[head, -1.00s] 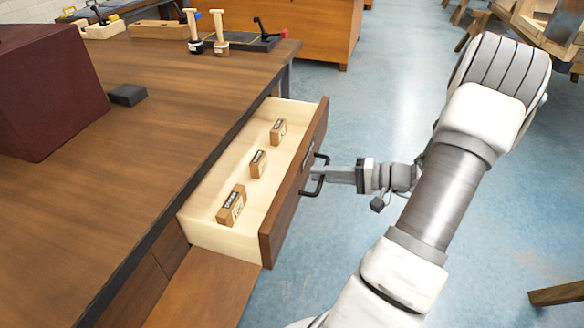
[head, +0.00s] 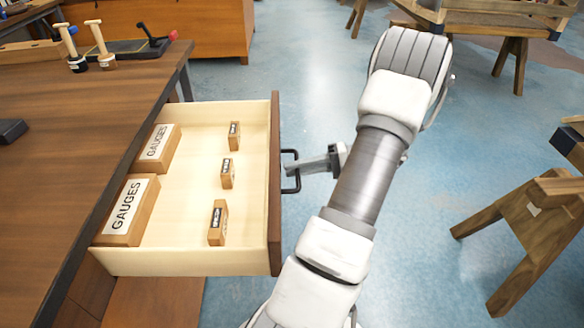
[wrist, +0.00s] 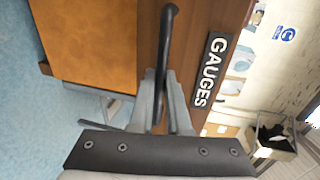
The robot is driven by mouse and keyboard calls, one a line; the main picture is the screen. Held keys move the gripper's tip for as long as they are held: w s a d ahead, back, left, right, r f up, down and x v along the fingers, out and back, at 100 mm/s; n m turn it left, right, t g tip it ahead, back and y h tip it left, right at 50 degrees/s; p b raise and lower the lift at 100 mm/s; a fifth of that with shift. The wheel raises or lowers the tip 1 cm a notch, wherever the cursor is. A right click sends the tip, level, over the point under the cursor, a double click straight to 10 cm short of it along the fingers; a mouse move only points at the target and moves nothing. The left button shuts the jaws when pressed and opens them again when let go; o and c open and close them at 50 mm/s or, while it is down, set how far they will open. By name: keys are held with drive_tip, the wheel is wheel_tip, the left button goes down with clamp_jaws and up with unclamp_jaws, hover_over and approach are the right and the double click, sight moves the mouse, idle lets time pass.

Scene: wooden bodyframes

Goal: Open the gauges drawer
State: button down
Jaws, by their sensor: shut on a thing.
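The gauges drawer (head: 190,263) stands pulled out from the workbench in the head view, with a pale inside and a dark wooden front. Its front carries a black GAUGES label (wrist: 210,70) in the wrist view. The black bar handle (head: 292,171) is on the drawer front, and it also shows in the wrist view (wrist: 167,40). My gripper (head: 303,166) is shut on the handle; in the wrist view its fingers (wrist: 162,95) sit either side of the bar. Inside the drawer are two wooden GAUGES blocks (head: 128,208) at the back and several small labelled blocks (head: 218,222).
The workbench top (head: 80,130) is left of the drawer, with stamps (head: 100,45) and a dark tray (head: 130,48) at its far end. A wooden trestle (head: 530,225) stands on the right.

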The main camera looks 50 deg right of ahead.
drive_tip(key=c, duration=0.9)
unclamp_jaws()
drive_tip(key=p+v, duration=0.3)
drive_tip(key=v, duration=1.4)
drive_tip(key=shift+s+d, duration=0.1)
drive_tip(key=shift+s, duration=0.1)
drive_tip(key=shift+s, duration=0.1)
